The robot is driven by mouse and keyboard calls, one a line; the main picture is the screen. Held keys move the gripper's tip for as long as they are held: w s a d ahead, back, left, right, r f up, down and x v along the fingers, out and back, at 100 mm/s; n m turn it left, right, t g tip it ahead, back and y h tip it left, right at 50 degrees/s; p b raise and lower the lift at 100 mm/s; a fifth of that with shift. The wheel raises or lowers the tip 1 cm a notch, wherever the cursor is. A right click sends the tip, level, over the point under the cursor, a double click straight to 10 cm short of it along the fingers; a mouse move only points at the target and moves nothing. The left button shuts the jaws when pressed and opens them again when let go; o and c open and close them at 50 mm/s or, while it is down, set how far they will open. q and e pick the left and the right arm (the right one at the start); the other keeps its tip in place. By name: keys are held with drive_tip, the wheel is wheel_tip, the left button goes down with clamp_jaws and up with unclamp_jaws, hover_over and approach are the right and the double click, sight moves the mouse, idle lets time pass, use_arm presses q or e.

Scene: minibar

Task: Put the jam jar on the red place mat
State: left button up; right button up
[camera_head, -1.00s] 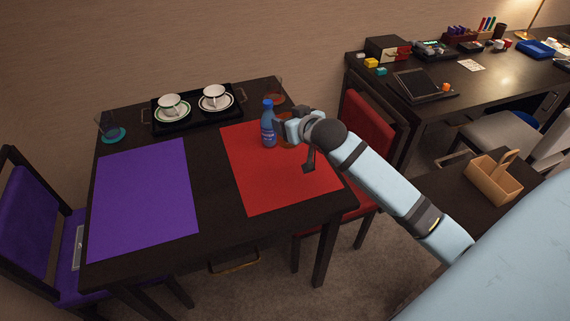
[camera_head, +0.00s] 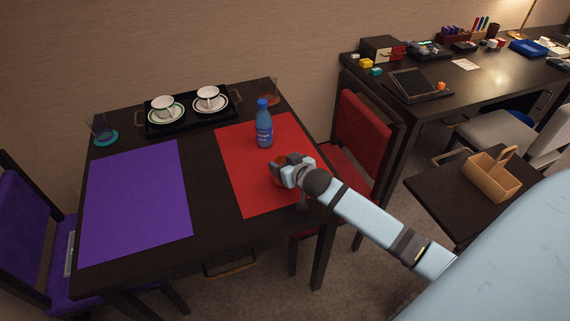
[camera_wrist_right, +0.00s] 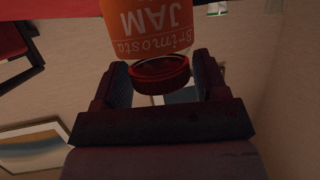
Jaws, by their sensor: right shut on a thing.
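The jam jar (camera_wrist_right: 148,28), with an orange label and a dark red lid, fills the top of the right wrist view upside down. My right gripper (camera_wrist_right: 155,80) is shut on the jar at its lid. My left gripper is not in view.
A blue bottle (camera_head: 264,128) stands upright on the red mat's back part. A black tray (camera_head: 187,125) with two cups and saucers is at the back. A purple mat (camera_head: 138,200) lies left. Glasses stand at the back corners. The red mat's front left is clear.

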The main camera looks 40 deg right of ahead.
drive_tip(key=o, duration=1)
drive_tip(key=shift+s+r, duration=0.1)
drive_tip(key=shift+r, duration=0.05)
drive_tip(key=v, duration=1.1)
drive_tip(key=s+a+f+n+g+y, duration=0.1)
drive_tip(key=s+a+f, duration=0.3)
drive_tip(key=s+a, duration=0.1)
drive_tip(key=s+a+f+n+g+y, duration=0.1)
drive_tip(key=s+a+f, duration=0.3)
drive_tip(key=a, duration=0.3)
drive_tip(key=s+a+f+g+y+p, duration=0.1)
drive_tip(key=s+a+f, duration=0.4)
drive_tip(key=s+a, duration=0.1)
drive_tip(key=shift+s+n+y, duration=0.35)
drive_tip(key=shift+n+y, duration=0.05)
